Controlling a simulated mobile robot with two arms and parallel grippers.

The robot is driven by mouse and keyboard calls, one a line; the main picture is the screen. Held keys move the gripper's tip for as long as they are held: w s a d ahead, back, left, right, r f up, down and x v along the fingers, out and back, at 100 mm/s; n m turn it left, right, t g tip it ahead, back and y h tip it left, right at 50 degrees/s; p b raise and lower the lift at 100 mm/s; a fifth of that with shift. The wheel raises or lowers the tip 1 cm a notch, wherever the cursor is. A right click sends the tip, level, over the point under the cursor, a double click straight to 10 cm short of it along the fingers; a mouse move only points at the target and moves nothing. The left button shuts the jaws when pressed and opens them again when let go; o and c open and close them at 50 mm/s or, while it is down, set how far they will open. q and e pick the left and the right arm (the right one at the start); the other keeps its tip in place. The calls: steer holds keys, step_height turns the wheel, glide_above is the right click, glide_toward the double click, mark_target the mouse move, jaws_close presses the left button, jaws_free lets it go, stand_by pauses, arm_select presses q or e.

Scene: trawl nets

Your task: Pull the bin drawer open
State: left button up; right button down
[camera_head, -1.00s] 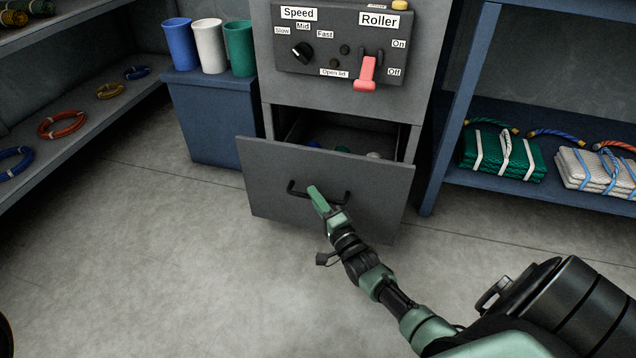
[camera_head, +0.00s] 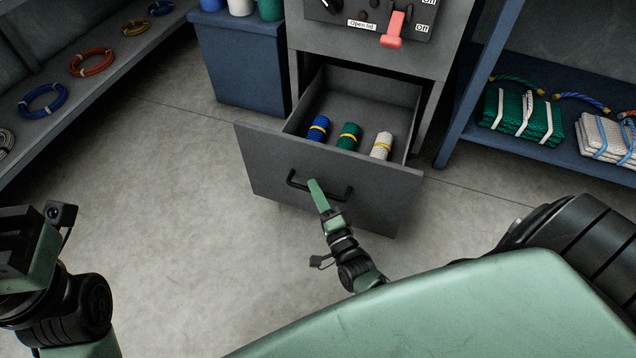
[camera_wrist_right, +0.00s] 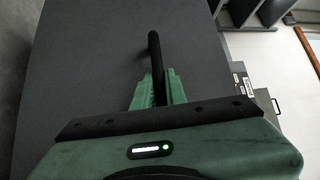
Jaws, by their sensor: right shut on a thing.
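The grey bin drawer (camera_head: 385,190) is pulled well out of the grey cabinet. Inside it lie a blue roll (camera_head: 318,128), a green roll (camera_head: 348,136) and a white roll (camera_head: 381,146), each with a yellow band. My right gripper (camera_head: 316,188) is shut on the black bar handle (camera_head: 297,182) on the drawer front. In the right wrist view the handle (camera_wrist_right: 154,50) passes between the fingers (camera_wrist_right: 158,88). My left gripper (camera_head: 20,240) is at the left edge, partly cut off, away from the drawer; its fingers are not clear.
The cabinet's control panel with a red lever (camera_head: 394,30) is above the drawer. A blue bin (camera_head: 240,65) stands left of it. A blue shelf (camera_head: 560,150) with net bundles is at right, a grey shelf (camera_head: 75,120) with coils at left. Floor in front is free.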

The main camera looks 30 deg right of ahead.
steer(key=c, duration=1.5)
jaws_free()
steer(key=shift+o, duration=0.2)
